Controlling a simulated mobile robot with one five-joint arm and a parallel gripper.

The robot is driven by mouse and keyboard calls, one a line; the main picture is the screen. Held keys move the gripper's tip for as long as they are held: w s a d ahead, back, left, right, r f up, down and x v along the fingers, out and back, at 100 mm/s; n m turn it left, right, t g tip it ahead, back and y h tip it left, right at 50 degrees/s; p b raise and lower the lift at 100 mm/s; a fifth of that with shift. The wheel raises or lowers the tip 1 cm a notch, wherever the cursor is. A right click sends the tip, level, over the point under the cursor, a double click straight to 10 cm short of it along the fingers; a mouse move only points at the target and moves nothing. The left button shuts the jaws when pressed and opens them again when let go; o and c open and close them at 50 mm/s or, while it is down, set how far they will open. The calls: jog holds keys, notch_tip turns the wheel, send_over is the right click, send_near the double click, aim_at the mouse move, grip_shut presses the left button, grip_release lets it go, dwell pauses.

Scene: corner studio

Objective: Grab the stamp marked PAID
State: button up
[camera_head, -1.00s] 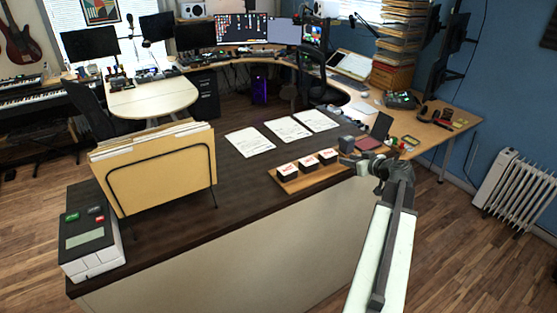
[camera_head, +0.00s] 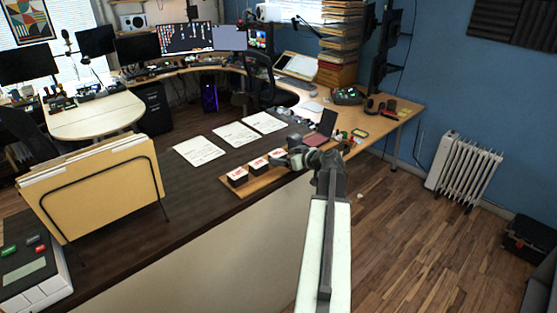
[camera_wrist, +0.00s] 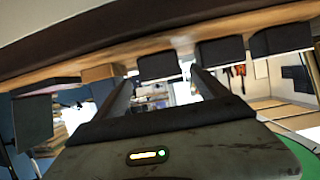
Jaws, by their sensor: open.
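Three dark stamps with white tops and red lettering stand in a row in the head view: a left stamp (camera_head: 238,177), a middle stamp (camera_head: 258,167) and a right stamp (camera_head: 277,157). The lettering is too small to read, so I cannot tell which says PAID. They sit on a wooden tray (camera_head: 232,189). My gripper (camera_head: 297,158) is at the tray's right end, close to the right stamp. In the tilted wrist view, my open fingers (camera_wrist: 159,77) point toward the row, with one dark stamp (camera_wrist: 157,66) between their tips. Nothing is held.
The tray lies along the front edge of a dark counter (camera_head: 140,225). Behind it lie three paper sheets (camera_head: 236,135). A folder rack (camera_head: 100,185) and a card terminal (camera_head: 30,272) stand at left. A small tablet (camera_head: 322,128) and small items are just beyond my gripper.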

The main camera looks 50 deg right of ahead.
aim_at(281, 156)
jog(key=b+x, duration=0.1)
jog(key=x, duration=0.4)
jog(key=shift+f+b, duration=0.1)
jog(key=shift+b, duration=0.3)
jog(key=shift+a, duration=0.1)
jog(key=c, duration=1.5)
jog(key=shift+o, duration=0.2)
jog(key=shift+r, duration=0.2)
